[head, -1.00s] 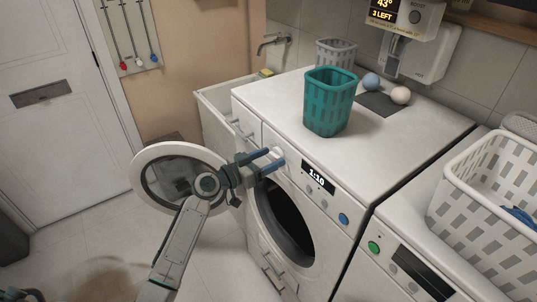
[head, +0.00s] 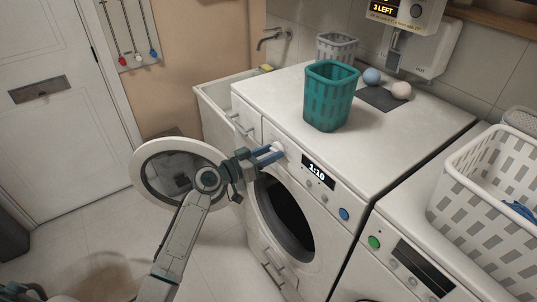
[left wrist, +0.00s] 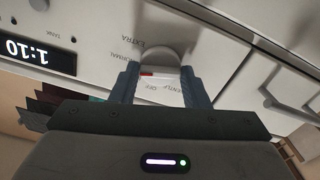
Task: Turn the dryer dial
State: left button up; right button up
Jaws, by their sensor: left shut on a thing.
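The dryer (head: 330,225) is the white machine with a 1:10 display and its round door (head: 158,180) swung open to the left. Its dial (head: 279,148) is a pale knob at the left of the panel. My left gripper (head: 276,153) is shut on the dial. In the left wrist view, the two blue-grey fingers (left wrist: 164,72) flank the dial (left wrist: 163,57), with a red mark between them. My right gripper is not in view.
A teal basket (head: 329,97), a grey basket (head: 336,47) and two balls stand on top of the dryer. A second white machine (head: 420,245) with a white laundry basket (head: 490,190) stands at right. The open door is close beside my left arm.

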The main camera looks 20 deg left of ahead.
pick_arm(q)
jog(key=n, duration=0.3)
jog(key=shift+b, duration=0.35)
jog(key=n, duration=0.3)
jog(key=shift+n, duration=0.4)
jog(key=n+p, duration=0.1)
jog(key=n, duration=0.2)
jog(key=shift+n, duration=0.3)
jog(key=shift+n+p, duration=0.6)
jog(key=shift+n, duration=1.5)
jog(key=o, duration=1)
jog(key=shift+c, duration=0.2)
